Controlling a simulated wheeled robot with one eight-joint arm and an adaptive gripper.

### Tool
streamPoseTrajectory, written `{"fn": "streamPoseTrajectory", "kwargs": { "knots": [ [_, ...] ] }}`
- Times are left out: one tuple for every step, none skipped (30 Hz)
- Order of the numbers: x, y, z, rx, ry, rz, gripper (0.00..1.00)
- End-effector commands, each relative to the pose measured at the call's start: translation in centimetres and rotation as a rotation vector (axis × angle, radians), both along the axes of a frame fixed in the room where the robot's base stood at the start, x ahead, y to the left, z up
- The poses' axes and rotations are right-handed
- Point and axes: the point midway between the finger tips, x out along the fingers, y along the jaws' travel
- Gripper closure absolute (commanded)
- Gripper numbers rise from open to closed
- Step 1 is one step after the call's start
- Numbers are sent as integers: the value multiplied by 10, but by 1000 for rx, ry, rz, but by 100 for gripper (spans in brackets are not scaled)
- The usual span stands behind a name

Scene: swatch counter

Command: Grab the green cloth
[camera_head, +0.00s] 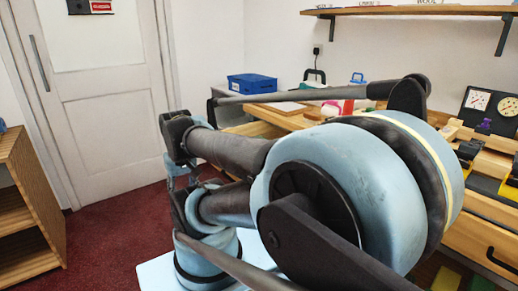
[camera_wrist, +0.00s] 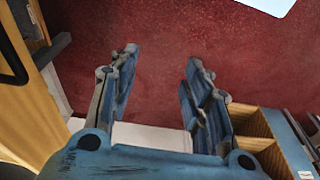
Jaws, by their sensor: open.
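A dark green patch (camera_head: 446,279) shows at the bottom right edge of the head view, below the counter drawers and beside a yellow one. It may be the green cloth, but it is cut off and I cannot tell for sure. My gripper (camera_wrist: 162,58) is open in the wrist view, its two blue-grey fingers well apart. Only dark red carpet shows between the fingers, and nothing is held. No green cloth shows in the wrist view. My arm covers the middle of the head view and hides part of the counter.
The wooden counter (camera_head: 490,207) runs along the right, with a blue box (camera_head: 252,84) towards its far end and a black gauge panel (camera_head: 490,112) on it. A wooden shelf unit (camera_head: 30,210) stands at left. Red carpet (camera_head: 105,235) is clear before the white door (camera_head: 112,110).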

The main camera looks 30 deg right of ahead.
Motion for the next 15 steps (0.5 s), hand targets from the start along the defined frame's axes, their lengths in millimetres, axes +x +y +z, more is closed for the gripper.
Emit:
{"fn": "streamPoseTrajectory", "kwargs": {
  "knots": [
    [2,-2,4,-2,1,-2,55],
    [5,-3,7,-3,3,-2,55],
    [10,-6,13,-6,7,-2,55],
    [15,-8,18,-8,10,-4,55],
    [20,-9,24,-9,13,0,55],
    [27,-13,32,-13,18,1,55],
    [33,-17,39,-16,22,1,55],
    [39,-21,46,-18,27,2,55],
    [47,-28,54,-22,33,3,55],
    [54,-33,61,-24,38,3,55],
    [60,-38,67,-26,41,4,55],
    [69,-45,75,-29,47,5,55],
    [75,-51,80,-30,52,7,55],
    [82,-57,86,-31,57,8,55],
    [90,-66,93,-34,63,8,55]
  ]
}}
